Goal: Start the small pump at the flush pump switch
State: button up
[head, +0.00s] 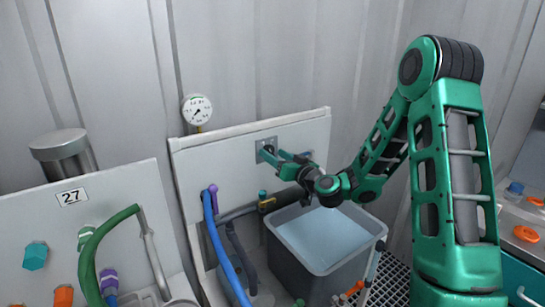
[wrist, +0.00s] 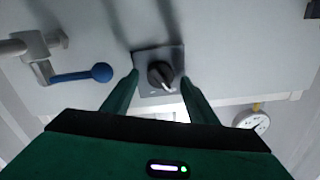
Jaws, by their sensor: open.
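The flush pump switch is a black rotary knob (wrist: 160,75) with a white pointer mark on a square grey plate (wrist: 148,54). The plate (head: 266,143) is fixed to the white panel in the head view. My gripper (head: 270,154) is at the plate, with the arm reaching in from the right. In the wrist view my gripper (wrist: 159,78) is open, with one finger on each side of the knob. I cannot tell whether the fingers touch it. In the head view my gripper mostly hides the knob.
A round gauge (head: 197,109) stands above the panel (head: 315,127). A grey tub of water (head: 291,262) stands below my arm. A blue hose (head: 214,245) runs down the panel's left. The wrist view shows a blue-ended lever (wrist: 100,73) near the switch.

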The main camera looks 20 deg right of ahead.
jog(key=shift+w+a, duration=0.15)
jog(key=shift+w, duration=0.35)
jog(key=c, duration=1.1)
jog(key=shift+o, duration=0.2)
jog(key=shift+m, duration=0.3)
jog(key=m, duration=1.1)
jog(key=shift+f, duration=0.15)
jog(key=shift+d+m, duration=0.2)
jog(key=shift+m, duration=0.1)
